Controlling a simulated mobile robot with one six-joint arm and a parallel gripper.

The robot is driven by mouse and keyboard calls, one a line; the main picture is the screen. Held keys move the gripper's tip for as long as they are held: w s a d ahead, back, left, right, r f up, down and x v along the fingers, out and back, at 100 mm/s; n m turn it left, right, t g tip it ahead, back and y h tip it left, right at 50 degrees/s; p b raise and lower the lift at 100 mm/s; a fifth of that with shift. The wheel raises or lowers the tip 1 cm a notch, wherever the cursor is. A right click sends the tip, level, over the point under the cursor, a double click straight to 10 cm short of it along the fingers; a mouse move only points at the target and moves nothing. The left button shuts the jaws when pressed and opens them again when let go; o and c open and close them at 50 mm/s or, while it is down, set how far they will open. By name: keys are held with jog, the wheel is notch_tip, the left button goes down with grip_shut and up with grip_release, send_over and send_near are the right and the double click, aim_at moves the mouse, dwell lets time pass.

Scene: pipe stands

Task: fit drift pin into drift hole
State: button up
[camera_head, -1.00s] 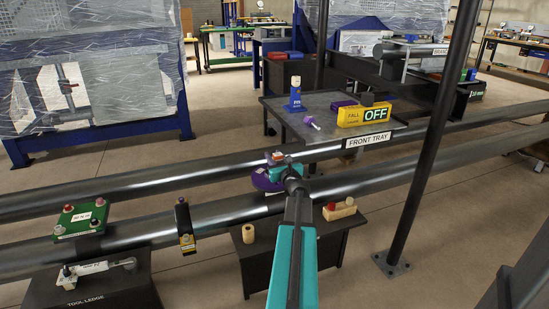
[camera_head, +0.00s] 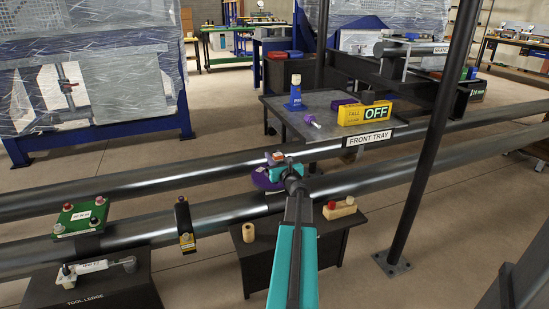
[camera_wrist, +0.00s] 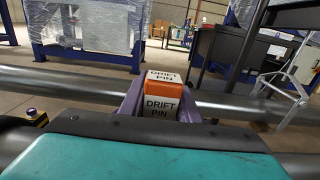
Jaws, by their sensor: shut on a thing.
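The drift pin has an orange and white block head with "DRIFT PIN" labels, seen large in the wrist view (camera_wrist: 162,104). My gripper (camera_wrist: 160,92) is shut on it, with a purple-grey finger on each side. In the head view my gripper (camera_head: 276,158) is at the pipes, and the small orange head of the drift pin (camera_head: 277,156) shows at its tip. I cannot make out the drift hole, and the pin's lower end is hidden.
Two long grey pipes (camera_head: 130,185) run across. A front tray (camera_head: 275,108) behind holds a blue item, a purple-headed item and a yellow "OFF" box (camera_head: 365,114). A dark post (camera_head: 430,140) stands right. A green plate (camera_head: 81,218) and black-yellow clamp (camera_head: 184,225) are left.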

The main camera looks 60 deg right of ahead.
aim_at(279, 184)
jog(key=shift+f+b, duration=2.85)
jog(key=shift+f, duration=0.6)
dwell(1.3)
jog(key=o, duration=1.3)
jog(key=shift+v, duration=2.55)
